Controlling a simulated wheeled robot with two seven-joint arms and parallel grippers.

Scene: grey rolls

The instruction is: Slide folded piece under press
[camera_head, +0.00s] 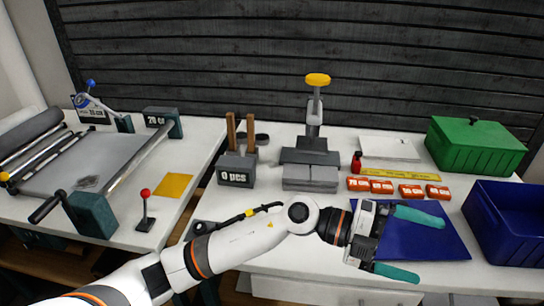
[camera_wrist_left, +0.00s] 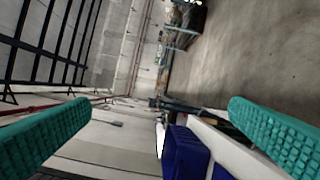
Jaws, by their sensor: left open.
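The press (camera_head: 313,130), with a yellow knob on top, stands at the middle of the right-hand table over a grey block base (camera_head: 310,177). I cannot pick out a folded piece for certain; a flat yellow sheet (camera_head: 172,185) lies on the left table. My left gripper (camera_head: 434,250) is open and empty, its teal fingers apart above the blue mat (camera_head: 400,240), to the right of and nearer than the press. Both fingers also show in the left wrist view (camera_wrist_left: 160,108), with nothing between them. My right gripper is out of view.
Several orange boxes (camera_head: 381,187), a yellow ruler (camera_head: 392,176) and a small red bottle (camera_head: 356,161) lie right of the press. A green box (camera_head: 475,143) and blue crate (camera_head: 510,220) stand further right. A counter block (camera_head: 236,170) stands left. A roller machine (camera_head: 90,160) fills the left table.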

